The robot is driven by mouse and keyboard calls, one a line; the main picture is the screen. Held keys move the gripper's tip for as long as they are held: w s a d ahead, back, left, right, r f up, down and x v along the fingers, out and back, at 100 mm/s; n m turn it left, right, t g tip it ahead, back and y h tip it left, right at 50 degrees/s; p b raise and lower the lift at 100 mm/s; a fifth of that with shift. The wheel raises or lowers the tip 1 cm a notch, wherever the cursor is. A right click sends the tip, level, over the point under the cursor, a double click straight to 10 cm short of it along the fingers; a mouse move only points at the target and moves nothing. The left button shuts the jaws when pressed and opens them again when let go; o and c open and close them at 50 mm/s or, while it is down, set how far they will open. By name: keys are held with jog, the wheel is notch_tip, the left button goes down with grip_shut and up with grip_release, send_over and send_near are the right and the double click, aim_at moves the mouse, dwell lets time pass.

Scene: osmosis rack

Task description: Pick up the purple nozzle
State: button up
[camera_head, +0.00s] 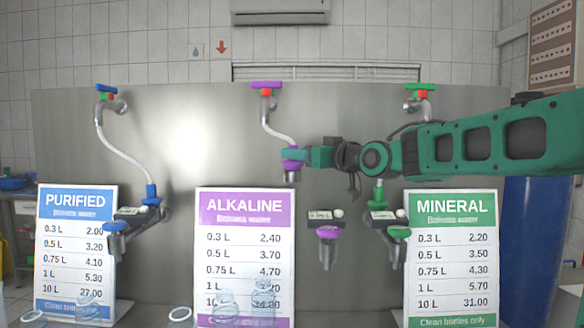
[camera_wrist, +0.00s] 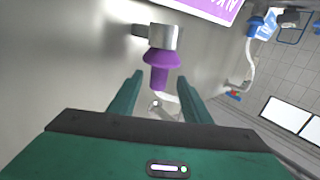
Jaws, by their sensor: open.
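The purple nozzle (camera_head: 291,165) hangs at the end of a pale hose from the purple-handled valve (camera_head: 266,86), in front of the steel panel. Its grey metal end points down in the head view. My gripper (camera_head: 293,155) reaches it from the right, and a green finger covers part of it. In the wrist view, the nozzle (camera_wrist: 160,66) appears between the two open fingertips (camera_wrist: 158,80), with its metal end toward the top of the picture. A gap shows on both sides of it there. How deep it sits between the fingers is hard to tell.
A dispenser holder with a purple collar (camera_head: 327,233) is below and right. A blue nozzle (camera_head: 151,192) and a green nozzle (camera_head: 379,190) are at the side stations. The ALKALINE sign (camera_head: 245,215) stands below, with clear bottles (camera_head: 264,296) in front. A blue barrel (camera_head: 535,240) is at right.

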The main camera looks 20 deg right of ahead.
jog(key=shift+x, duration=1.8)
jog(key=shift+d+f, duration=0.1)
jog(key=shift+f, duration=0.05)
grip_shut()
notch_tip(320, 180, up, 15)
jog(key=shift+f, duration=0.2)
jog(key=shift+s+d, duration=0.2)
jog(key=shift+d, duration=2)
jog(key=shift+d, duration=0.15)
